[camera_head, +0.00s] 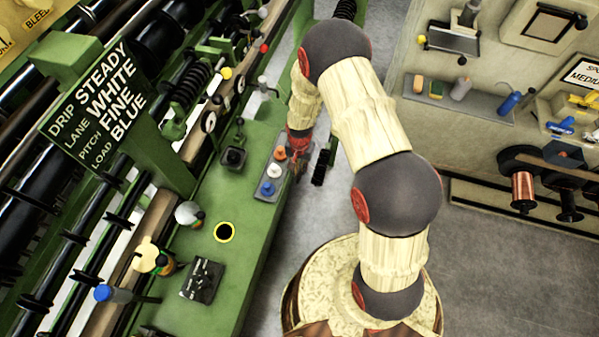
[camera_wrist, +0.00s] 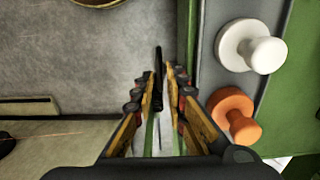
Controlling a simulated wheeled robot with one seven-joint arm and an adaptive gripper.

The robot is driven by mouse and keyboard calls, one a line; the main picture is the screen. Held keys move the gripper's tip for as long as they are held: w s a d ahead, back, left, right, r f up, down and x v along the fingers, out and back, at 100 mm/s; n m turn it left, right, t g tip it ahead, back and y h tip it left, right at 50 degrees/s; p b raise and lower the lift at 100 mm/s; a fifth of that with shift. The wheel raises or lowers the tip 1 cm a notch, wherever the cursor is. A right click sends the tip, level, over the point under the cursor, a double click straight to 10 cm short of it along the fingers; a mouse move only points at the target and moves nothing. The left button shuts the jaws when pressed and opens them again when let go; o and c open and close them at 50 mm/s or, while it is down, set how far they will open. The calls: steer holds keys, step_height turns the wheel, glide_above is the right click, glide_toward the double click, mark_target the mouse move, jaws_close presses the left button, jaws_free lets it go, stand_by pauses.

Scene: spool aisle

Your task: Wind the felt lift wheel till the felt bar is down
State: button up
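My gripper (camera_head: 299,168) is beside the green machine's edge, close to the grey panel with knobs. In the wrist view my gripper (camera_wrist: 162,75) has its two fingers apart, with floor showing between them. A thin dark upright thing (camera_wrist: 158,62) shows between or beyond the fingertips; I cannot tell whether it is touched. The white knob (camera_wrist: 250,47) and orange knob (camera_wrist: 235,114) are to the right of the fingers. I cannot pick out the felt lift wheel or the felt bar with certainty; a black bristly bar (camera_head: 320,167) hangs by the machine edge.
The panel's blue knob (camera_head: 267,188) is nearest. A sign (camera_head: 96,98) reads DRIP STEADY, LANE WHITE, PITCH FINE, LOAD BLUE. A wall shelf (camera_head: 480,98) and copper spools (camera_head: 522,188) are at right. Grey floor lies between.

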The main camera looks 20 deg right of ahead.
mark_target(299, 173)
steer(key=shift+f, duration=1.5)
steer(key=shift+c, duration=0.7)
jaws_close()
steer(key=b, duration=0.4)
steer(key=shift+f+t, duration=0.2)
steer(key=shift+t, duration=0.1)
